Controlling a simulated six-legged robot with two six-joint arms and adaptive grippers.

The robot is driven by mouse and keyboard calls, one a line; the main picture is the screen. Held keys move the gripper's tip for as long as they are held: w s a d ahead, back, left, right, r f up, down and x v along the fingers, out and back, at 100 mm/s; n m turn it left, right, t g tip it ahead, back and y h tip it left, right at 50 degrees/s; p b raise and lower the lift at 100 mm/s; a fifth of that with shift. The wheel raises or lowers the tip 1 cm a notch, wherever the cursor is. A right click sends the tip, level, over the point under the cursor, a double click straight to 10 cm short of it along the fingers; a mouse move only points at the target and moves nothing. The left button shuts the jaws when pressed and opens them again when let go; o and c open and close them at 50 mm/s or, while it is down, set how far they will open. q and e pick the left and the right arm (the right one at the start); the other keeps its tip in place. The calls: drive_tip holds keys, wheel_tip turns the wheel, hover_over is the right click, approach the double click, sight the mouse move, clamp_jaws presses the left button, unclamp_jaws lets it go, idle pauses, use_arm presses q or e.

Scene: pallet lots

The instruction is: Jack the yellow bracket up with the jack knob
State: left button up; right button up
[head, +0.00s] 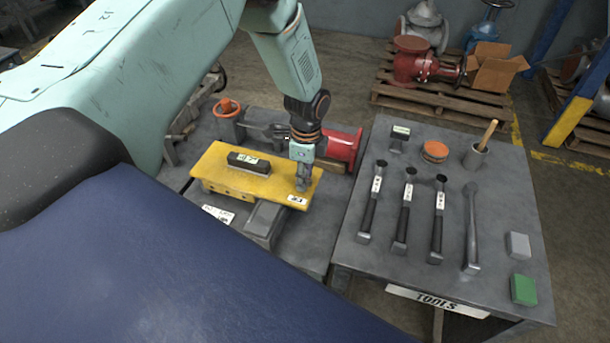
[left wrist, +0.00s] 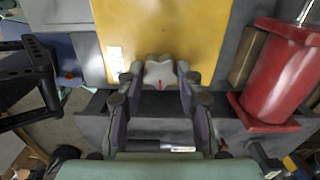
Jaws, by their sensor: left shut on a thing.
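The yellow bracket (head: 225,179) lies across grey blocks on the left bench, and a black block with a pale label (head: 248,161) rests on its top. My left gripper (head: 303,183) reaches down at the bracket's right end. In the left wrist view my left gripper (left wrist: 159,88) is shut on a grey lobed knob with a red mark (left wrist: 160,72), the jack knob, at the edge of the yellow bracket (left wrist: 165,28). The jack's body below is mostly hidden. My right gripper is in neither view.
An orange ring part (head: 227,106) stands at the back left.

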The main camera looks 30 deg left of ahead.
use_arm(q)
drive_tip(key=m+b, duration=0.1)
drive_tip(key=m, duration=0.4)
drive_tip(key=shift+w+m, duration=0.1)
drive_tip(key=shift+m, duration=0.2)
drive_tip(key=m+b, duration=0.1)
drive_tip(key=m, duration=0.4)
drive_tip(key=m+b, duration=0.1)
drive_tip(key=m, duration=0.4)
drive_tip(key=shift+m, duration=0.4)
drive_tip(key=shift+r+m+b, duration=0.1)
drive_tip(key=shift+m+b, duration=0.55)
drive_tip(key=shift+m, duration=1.05)
drive_tip(key=o, duration=0.9)
drive_tip(key=shift+c, duration=0.2)
drive_tip(key=shift+o, duration=1.4)
